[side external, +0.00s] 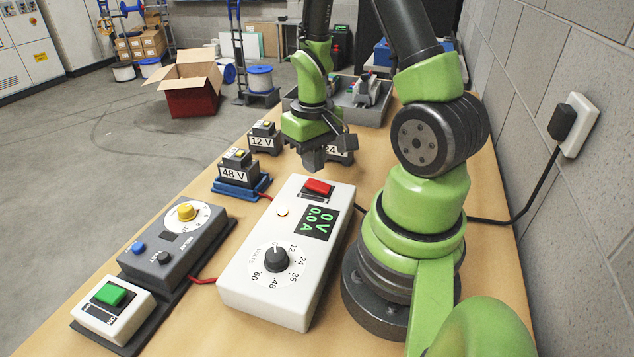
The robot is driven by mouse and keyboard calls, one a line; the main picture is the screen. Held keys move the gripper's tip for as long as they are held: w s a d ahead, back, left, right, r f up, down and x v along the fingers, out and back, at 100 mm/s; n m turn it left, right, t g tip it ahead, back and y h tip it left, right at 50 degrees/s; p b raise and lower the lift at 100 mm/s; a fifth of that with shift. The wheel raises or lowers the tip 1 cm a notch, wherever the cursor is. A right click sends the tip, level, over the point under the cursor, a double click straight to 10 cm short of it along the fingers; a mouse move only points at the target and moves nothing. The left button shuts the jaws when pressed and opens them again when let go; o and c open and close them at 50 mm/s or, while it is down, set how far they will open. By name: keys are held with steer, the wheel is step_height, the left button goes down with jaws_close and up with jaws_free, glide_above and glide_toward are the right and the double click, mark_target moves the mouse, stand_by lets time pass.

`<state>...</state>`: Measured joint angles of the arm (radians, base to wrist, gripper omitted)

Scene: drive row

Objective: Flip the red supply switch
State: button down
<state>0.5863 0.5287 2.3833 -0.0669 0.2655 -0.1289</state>
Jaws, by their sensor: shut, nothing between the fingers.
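The red supply switch (318,187) is a rocker at the far end of the white supply box (260,302). The box's display (320,221) reads 0 V and 0.0 A in green. Its black dial (275,259) has a scale marked up to 60. My gripper (313,165) is shut and empty, pointing down. In the picture it is just above and beyond the red switch, apart from it. Its fingertips are dark and small, and their exact height over the table cannot be told.
Blocks labelled 48 V (236,172), 12 V (264,138) and 24 V (341,150) stand beyond the supply; the 48 V one sits in a blue holder. A grey control box (172,250) and a green-switch box (112,303) stand left. A grey tray (377,112) lies behind.

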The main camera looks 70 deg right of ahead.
mark_target(313, 182)
steer(key=shift+f, duration=1.55)
stand_by(0.4)
steer(key=shift+r, duration=3.55)
steer(key=shift+w+a+r, duration=0.1)
steer(key=shift+a+r, duration=0.05)
steer(key=shift+r, duration=0.1)
steer(key=s+a+r+n+t+y, duration=0.1)
steer(key=s+a+r+t, duration=0.1)
steer(key=a+r, duration=0.5)
steer(key=s+a+r+n+t+y, duration=0.1)
steer(key=s+a+r+t, duration=0.1)
steer(key=a+r+t, duration=0.3)
step_height(313, 182, up, 4)
steer(key=a, duration=0.2)
steer(key=shift+s+a+r, duration=0.15)
steer(key=shift+a, duration=0.15)
